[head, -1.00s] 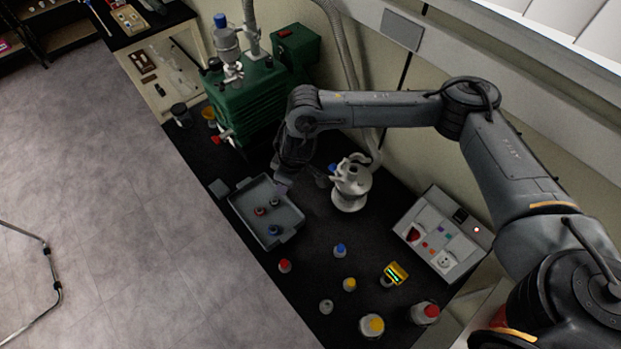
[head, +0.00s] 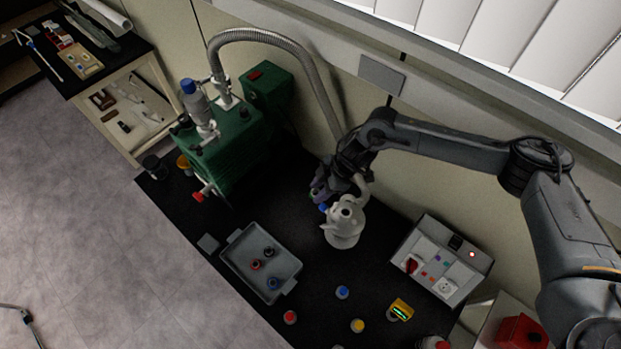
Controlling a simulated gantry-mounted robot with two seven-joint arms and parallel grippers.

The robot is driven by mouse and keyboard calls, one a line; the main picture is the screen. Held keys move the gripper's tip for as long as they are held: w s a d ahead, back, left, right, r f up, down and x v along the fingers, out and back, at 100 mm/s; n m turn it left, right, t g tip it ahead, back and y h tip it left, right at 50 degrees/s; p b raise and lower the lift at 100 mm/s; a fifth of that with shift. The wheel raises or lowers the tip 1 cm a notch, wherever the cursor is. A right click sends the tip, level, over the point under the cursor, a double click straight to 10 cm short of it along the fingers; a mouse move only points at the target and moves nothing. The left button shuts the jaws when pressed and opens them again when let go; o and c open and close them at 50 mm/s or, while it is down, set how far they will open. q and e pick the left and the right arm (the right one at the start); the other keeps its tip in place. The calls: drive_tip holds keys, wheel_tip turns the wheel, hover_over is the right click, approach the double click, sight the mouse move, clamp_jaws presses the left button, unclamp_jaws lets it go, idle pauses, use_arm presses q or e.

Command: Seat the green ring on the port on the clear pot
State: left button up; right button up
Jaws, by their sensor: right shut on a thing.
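The pot (head: 343,238) is a pale, rounded vessel with an open top and side ports. It stands on the black bench in the middle of the head view. My right gripper (head: 320,196) is just behind and left of the pot's upper part, close to a side port with a blue tip (head: 323,208). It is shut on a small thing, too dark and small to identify. No green ring can be made out. Whether the held thing touches the port cannot be told. My left gripper is out of view.
A grey tray (head: 235,263) with small dark pieces lies left of the pot. A green pump (head: 232,150) with a hose (head: 310,75) stands behind. A control box (head: 440,262) is on the right. Capped bottles, one blue-capped (head: 342,292), stand in front.

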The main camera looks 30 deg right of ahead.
use_arm(q)
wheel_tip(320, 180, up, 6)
drive_tip(key=p, duration=0.5)
use_arm(e)
drive_tip(key=s+d+n+g+y, duration=0.1)
drive_tip(key=s+d+n, duration=0.2)
drive_tip(key=s+d, duration=0.3)
drive_tip(key=f+b, duration=0.1)
drive_tip(key=f, duration=0.1)
drive_tip(key=d+f+b, duration=0.1)
drive_tip(key=f+b, duration=0.1)
drive_tip(key=d+f+b, duration=0.1)
drive_tip(key=b, duration=0.1)
drive_tip(key=shift+w+f, duration=0.2)
drive_tip(key=shift+f, duration=0.2)
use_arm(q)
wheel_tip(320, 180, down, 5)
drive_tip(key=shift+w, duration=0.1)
use_arm(e)
drive_tip(key=shift+f, duration=0.1)
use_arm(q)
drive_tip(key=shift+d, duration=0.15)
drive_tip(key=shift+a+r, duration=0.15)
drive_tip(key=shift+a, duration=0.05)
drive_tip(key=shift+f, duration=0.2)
use_arm(e)
drive_tip(key=shift+f, duration=0.3)
